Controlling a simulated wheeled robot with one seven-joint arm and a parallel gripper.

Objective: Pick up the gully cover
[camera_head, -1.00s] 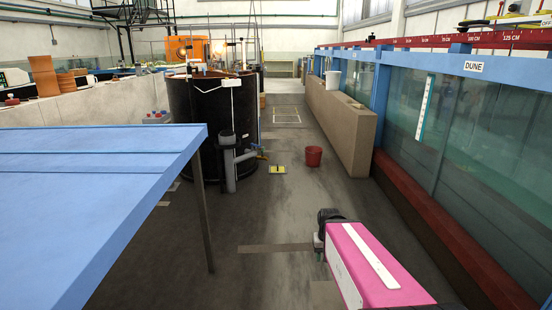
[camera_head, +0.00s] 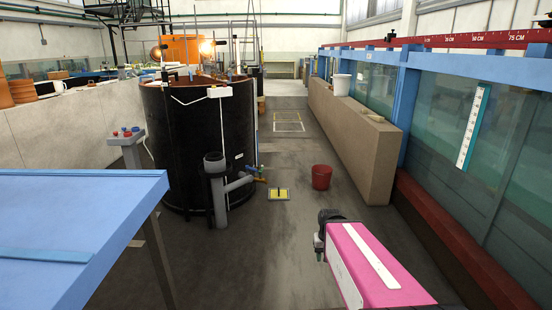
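A small flat yellow square with a pale rim lies on the floor (camera_head: 278,194). It looks like the gully cover, though it is too small to make out in detail. It lies just right of a grey pipe and left of a red bucket. My pink arm link reaches in from the bottom right, with a dark joint at its far end, well short of the yellow square. No gripper fingers show, so I cannot see whether they hold anything.
A large black tank (camera_head: 180,140) with the grey pipe (camera_head: 216,190) stands at left. The red bucket (camera_head: 321,177) is beside the yellow square. A blue table (camera_head: 70,225) is at near left. A beige wall (camera_head: 350,140) and a glass flume (camera_head: 450,120) line the right.

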